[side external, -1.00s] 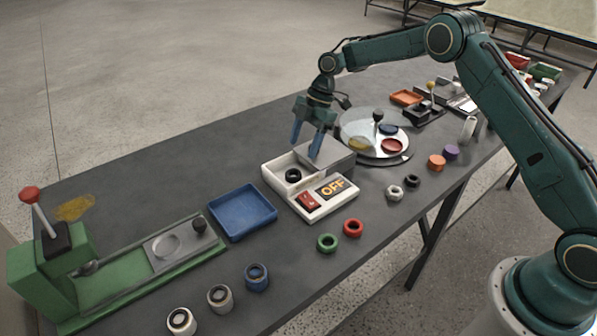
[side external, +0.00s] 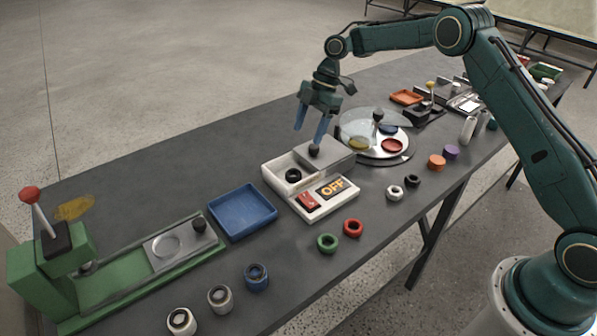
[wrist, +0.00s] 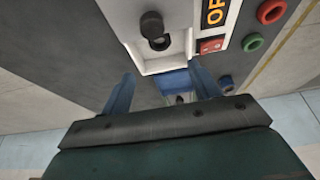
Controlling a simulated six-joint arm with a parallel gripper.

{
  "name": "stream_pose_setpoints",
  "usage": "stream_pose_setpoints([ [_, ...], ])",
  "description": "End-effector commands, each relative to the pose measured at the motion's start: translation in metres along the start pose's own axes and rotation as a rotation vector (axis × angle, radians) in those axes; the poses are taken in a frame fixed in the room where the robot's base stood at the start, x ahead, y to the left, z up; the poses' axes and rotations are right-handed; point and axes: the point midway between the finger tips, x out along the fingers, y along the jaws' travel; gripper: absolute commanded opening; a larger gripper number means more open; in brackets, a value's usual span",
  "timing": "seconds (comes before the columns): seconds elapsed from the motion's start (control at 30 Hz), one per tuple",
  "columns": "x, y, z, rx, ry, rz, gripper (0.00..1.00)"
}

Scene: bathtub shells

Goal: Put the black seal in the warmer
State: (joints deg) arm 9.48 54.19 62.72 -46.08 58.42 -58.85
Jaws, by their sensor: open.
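The warmer (side external: 335,207) is a white box with a red switch and an OFF display at its front right. Its grey sliding lid (side external: 330,154) stands to the right and leaves the well open. A black seal (side external: 293,175) lies in the well; in the wrist view it (wrist: 161,43) shows partly beside the dark lid knob (wrist: 152,25). Another black seal (side external: 412,181) lies on the table right of the warmer. My gripper (side external: 309,141), with blue fingers, is open and empty above the back of the warmer, near the lid's knob (side external: 314,150).
A blue tray (side external: 243,212) and a green press (side external: 110,270) stand left. White (side external: 395,192), red (side external: 353,227) and green (side external: 327,242) rings lie in front. A round turntable with a clear cover (side external: 375,130) stands close behind, right of my gripper.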

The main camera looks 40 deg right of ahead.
Motion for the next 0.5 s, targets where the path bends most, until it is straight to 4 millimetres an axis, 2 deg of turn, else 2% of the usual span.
stream_pose_setpoints([
  [0.13,-0.006,-0.001,-0.003,0.013,-0.004,0.007,0.61],
  [0.27,-0.021,-0.006,-0.011,0.050,-0.012,0.022,0.61],
  [0.5,-0.067,-0.028,-0.035,0.186,-0.039,0.078,0.61],
])
